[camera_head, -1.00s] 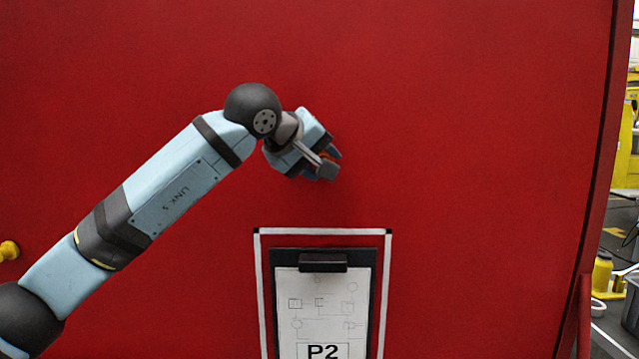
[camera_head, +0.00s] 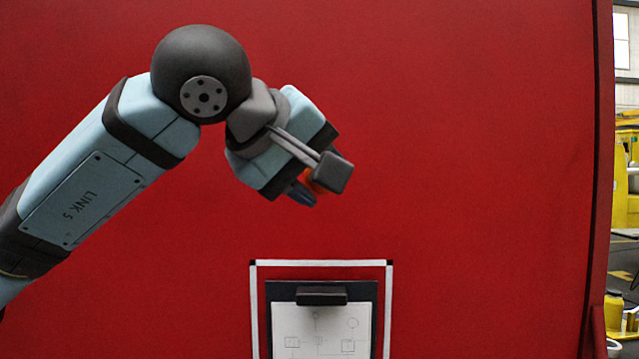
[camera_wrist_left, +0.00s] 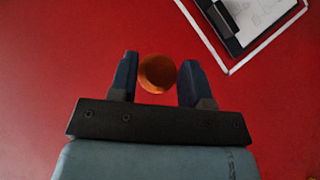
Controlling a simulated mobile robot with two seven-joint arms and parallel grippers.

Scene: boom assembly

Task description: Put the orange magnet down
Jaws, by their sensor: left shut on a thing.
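My left gripper (camera_head: 313,188) is in front of the red panel, above the clipboard. In the left wrist view its two blue fingers (camera_wrist_left: 157,82) stand on either side of the round orange magnet (camera_wrist_left: 157,73), shut on it. In the head view only a small orange patch of the magnet (camera_head: 317,187) shows between the fingers; the rest is hidden by the gripper. Whether the magnet touches the panel, I cannot tell. My right gripper is not in view.
A large red panel (camera_head: 470,150) fills most of the view. A clipboard (camera_head: 320,318) with a paper sheet sits inside a white frame (camera_head: 254,310) low in the middle. The panel around the gripper is bare. Yellow equipment (camera_head: 625,180) stands beyond the panel's right edge.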

